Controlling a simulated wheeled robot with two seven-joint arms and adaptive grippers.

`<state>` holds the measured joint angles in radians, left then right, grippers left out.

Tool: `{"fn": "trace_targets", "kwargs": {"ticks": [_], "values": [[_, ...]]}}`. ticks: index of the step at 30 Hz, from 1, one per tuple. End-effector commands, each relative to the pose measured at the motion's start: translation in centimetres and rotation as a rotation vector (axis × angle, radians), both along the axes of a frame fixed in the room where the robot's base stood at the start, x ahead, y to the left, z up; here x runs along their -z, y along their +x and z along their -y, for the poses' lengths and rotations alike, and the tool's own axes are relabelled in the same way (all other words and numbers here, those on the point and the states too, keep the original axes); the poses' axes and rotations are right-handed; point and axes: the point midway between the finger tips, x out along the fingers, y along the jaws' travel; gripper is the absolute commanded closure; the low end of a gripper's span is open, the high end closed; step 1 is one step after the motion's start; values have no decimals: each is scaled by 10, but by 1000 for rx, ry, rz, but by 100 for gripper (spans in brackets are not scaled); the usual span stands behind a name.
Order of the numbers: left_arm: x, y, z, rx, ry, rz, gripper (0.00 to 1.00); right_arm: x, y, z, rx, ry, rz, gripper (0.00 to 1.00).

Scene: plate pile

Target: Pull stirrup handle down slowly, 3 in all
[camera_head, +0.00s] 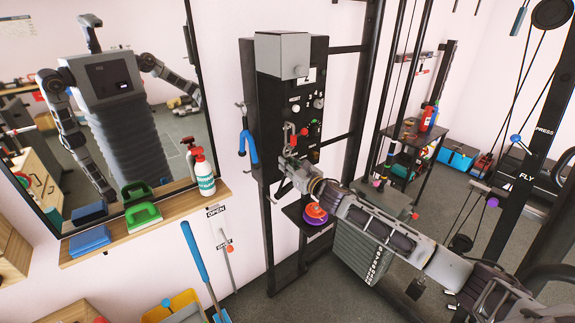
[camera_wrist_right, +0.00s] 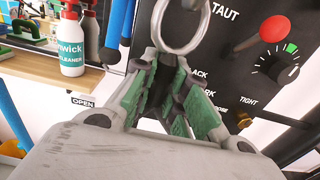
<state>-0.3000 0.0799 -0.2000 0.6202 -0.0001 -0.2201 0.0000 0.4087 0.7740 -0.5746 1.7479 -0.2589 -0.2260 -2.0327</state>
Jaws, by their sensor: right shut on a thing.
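The stirrup handle shows in the right wrist view as a pale metal ring (camera_wrist_right: 207,30) in front of a black panel marked TAUT. My right gripper (camera_wrist_right: 167,62) has its green-padded fingers closed at the lower edge of this ring. In the head view my right gripper (camera_head: 286,163) is at the front of the tall black machine (camera_head: 263,110); the handle is small and hard to make out there. My left gripper is not directly in view.
A red knob lever (camera_wrist_right: 273,29) and dial (camera_wrist_right: 275,66) are close right of the ring.

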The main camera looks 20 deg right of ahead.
Motion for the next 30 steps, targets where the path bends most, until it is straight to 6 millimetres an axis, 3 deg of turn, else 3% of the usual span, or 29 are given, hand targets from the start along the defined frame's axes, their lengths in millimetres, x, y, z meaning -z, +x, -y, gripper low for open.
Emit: {"fn": "trace_targets", "kwargs": {"ticks": [4, 15, 30], "values": [[-3, 0, 0, 0, 0, 0, 49, 2, -1, 0, 0, -2, -8, 100], [-21, 0, 0, 0, 0, 0, 49, -18, -1, 0, 0, -2, -7, 100], [-23, 0, 0, 0, 0, 0, 49, -19, -1, 0, 0, -2, -8, 100]]}}
